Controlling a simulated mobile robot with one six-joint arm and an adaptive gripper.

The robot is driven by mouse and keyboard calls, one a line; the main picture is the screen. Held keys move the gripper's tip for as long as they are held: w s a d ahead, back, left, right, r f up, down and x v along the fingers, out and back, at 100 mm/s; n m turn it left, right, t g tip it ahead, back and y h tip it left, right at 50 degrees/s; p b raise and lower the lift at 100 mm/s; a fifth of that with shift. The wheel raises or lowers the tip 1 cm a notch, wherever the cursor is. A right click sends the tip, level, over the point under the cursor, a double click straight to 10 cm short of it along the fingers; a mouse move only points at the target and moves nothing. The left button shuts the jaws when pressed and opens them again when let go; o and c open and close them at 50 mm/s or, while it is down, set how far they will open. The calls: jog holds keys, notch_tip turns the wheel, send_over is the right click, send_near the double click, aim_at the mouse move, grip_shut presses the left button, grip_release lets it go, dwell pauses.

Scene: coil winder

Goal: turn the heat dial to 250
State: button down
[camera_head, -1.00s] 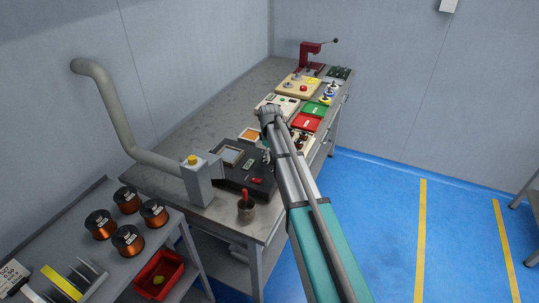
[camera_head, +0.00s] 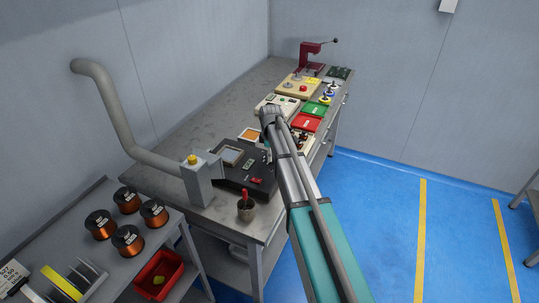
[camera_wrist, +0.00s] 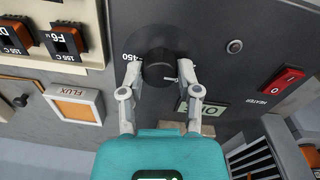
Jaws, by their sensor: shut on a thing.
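The heat dial is a round black knob (camera_wrist: 158,68) on a dark panel, at the top middle of the wrist view. My gripper (camera_wrist: 160,74) is shut on it, with one fingertip against each side. A small pale mark shows at the knob's lower right. A printed 450 stands just left of the knob; other scale numbers are hidden or out of view. A small display (camera_wrist: 203,108) sits below right of the knob, partly behind my finger, and I cannot read it surely. In the head view my gripper reaches down onto the dark control box (camera_head: 232,187).
A red rocker switch (camera_wrist: 282,80) marked HEATER is right of the dial. An orange FLUX pad (camera_wrist: 74,106) lies to the left. A grey post with a yellow top (camera_head: 197,184) and a cup with a red-handled tool (camera_head: 246,212) stand near the box.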

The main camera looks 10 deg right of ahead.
jog(key=shift+w, duration=0.2)
jog(key=shift+c, duration=1.8)
grip_release()
jog(key=shift+o, duration=0.3)
jog(key=shift+s, duration=0.1)
